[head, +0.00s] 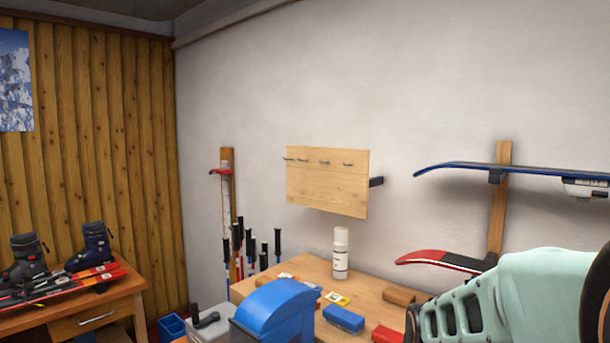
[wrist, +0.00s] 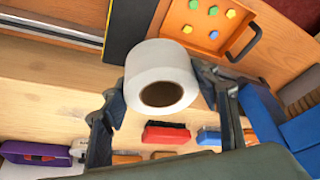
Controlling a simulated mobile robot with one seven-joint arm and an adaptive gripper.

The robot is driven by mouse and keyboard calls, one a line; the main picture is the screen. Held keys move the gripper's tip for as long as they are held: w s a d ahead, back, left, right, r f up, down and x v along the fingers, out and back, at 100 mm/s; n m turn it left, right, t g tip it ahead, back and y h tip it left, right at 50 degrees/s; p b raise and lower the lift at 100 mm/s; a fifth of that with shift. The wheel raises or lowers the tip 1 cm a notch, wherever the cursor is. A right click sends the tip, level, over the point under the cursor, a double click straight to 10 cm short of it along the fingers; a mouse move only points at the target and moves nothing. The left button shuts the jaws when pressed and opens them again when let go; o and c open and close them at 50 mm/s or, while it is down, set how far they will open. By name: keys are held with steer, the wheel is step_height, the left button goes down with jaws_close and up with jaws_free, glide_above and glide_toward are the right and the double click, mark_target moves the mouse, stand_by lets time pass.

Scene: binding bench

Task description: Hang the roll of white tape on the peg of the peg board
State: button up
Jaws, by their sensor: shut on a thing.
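The roll of white tape (wrist: 152,62) is between the two fingers of my gripper (wrist: 163,92) in the wrist view. The gripper is shut on it, one finger on each side, and the roll's dark core hole faces the camera. The peg board (head: 328,190) is a pale wooden panel on the white wall in the head view. It has several short dark pegs (head: 324,163) in a row near its top edge, and they look bare. The head view shows only my mint-coloured arm at the lower right; the gripper and the roll are not in that view.
The wooden bench (head: 302,266) stands below the board, with a white bottle (head: 340,253), a blue machine (head: 275,310) and a blue brush (head: 343,319). Skis (head: 520,170) stick out from the wall at right. An orange tray (wrist: 209,25) lies near the roll.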

steer(key=p+v, duration=0.6)
steer(key=p, duration=0.4)
steer(key=shift+w, duration=0.3)
